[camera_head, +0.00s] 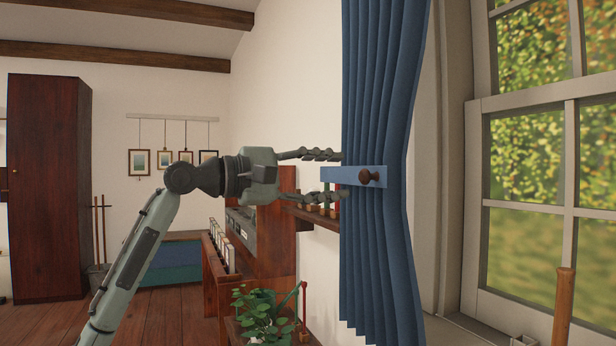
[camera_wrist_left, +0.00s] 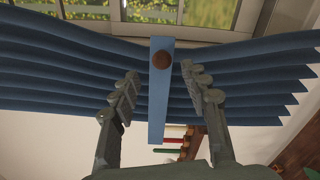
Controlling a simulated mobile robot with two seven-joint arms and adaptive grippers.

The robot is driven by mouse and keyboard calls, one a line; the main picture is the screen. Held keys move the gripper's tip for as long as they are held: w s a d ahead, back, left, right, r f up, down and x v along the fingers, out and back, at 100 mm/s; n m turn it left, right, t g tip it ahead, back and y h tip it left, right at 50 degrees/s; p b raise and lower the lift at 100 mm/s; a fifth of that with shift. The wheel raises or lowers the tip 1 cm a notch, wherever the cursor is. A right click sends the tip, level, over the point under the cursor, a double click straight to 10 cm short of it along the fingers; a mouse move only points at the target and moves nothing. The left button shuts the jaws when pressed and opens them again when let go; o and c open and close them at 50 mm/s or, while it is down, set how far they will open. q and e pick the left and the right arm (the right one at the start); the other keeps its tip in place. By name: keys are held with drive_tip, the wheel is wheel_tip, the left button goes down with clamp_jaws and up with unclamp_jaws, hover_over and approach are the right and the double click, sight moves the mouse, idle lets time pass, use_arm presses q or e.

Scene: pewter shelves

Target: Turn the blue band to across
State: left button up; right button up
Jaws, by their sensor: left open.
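The blue band (camera_head: 338,175) is a flat light-blue bar with a round brown knob (camera_head: 369,177). It lies level across the gathered dark-blue curtain (camera_head: 380,80), its left end reaching past the curtain's left edge. My left gripper (camera_head: 332,177) comes in from the left, open, one finger above the band and one below. In the left wrist view the band (camera_wrist_left: 158,110) runs between the two open fingers (camera_wrist_left: 160,74), with gaps on both sides and the knob (camera_wrist_left: 162,60) near the tips. My right gripper is not in view.
The window (camera_head: 525,155) stands right of the curtain. A wooden shelf (camera_head: 312,216) with small items is on the wall behind the gripper. A leafy plant (camera_head: 262,312) stands below the left gripper. An upright wooden handle (camera_head: 564,305) is at lower right.

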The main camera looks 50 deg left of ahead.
use_arm(q)
drive_tip(key=shift+v, duration=2.3)
